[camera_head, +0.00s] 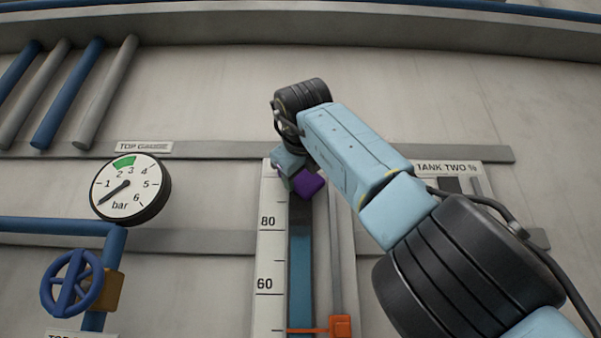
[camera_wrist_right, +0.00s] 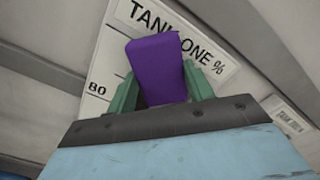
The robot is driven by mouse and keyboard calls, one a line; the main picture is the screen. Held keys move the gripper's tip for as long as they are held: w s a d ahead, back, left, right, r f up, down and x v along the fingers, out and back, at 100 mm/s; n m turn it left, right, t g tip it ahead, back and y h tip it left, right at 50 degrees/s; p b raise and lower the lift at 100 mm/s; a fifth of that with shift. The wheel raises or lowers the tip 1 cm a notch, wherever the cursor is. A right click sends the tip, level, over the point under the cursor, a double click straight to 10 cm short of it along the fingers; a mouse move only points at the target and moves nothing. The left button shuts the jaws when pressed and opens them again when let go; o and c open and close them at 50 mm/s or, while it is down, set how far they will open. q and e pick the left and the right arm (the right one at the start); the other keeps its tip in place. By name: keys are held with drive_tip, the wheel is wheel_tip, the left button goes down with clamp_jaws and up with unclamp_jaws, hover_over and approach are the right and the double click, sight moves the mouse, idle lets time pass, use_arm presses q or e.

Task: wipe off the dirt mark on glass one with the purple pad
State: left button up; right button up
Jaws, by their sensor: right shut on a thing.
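The purple pad (camera_head: 309,185) is held in my right gripper (camera_head: 296,178), at the upper part of glass one. In the right wrist view the purple pad (camera_wrist_right: 157,66) sits between the green fingers of the right gripper (camera_wrist_right: 161,86), which are shut on it. Glass one (camera_head: 301,270) is a tall upright tube with blue inside, beside a white scale (camera_head: 270,245) marked 80 and 60. The pad and gripper cover its top. I cannot tell whether the pad touches the glass. No dirt mark shows. My left gripper is not in view.
An orange pointer block (camera_head: 340,326) sits on a rod right of glass one. A round gauge (camera_head: 130,188) and blue valve wheel (camera_head: 72,283) are at left. A TANK TWO plate (camera_head: 447,168) is partly behind my right arm. Pipes (camera_head: 68,95) slant at upper left.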

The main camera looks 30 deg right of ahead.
sight(301, 239)
drive_tip(key=shift+f+b, duration=5.85)
drive_tip(key=shift+f, duration=0.55)
wheel_tip(301, 239, up, 12)
drive_tip(key=p, duration=1.2)
drive_tip(key=shift+f, duration=0.2)
drive_tip(key=shift+r, duration=0.65)
drive_tip(key=shift+b+v, duration=1.05)
drive_tip(key=shift+v, duration=1.95)
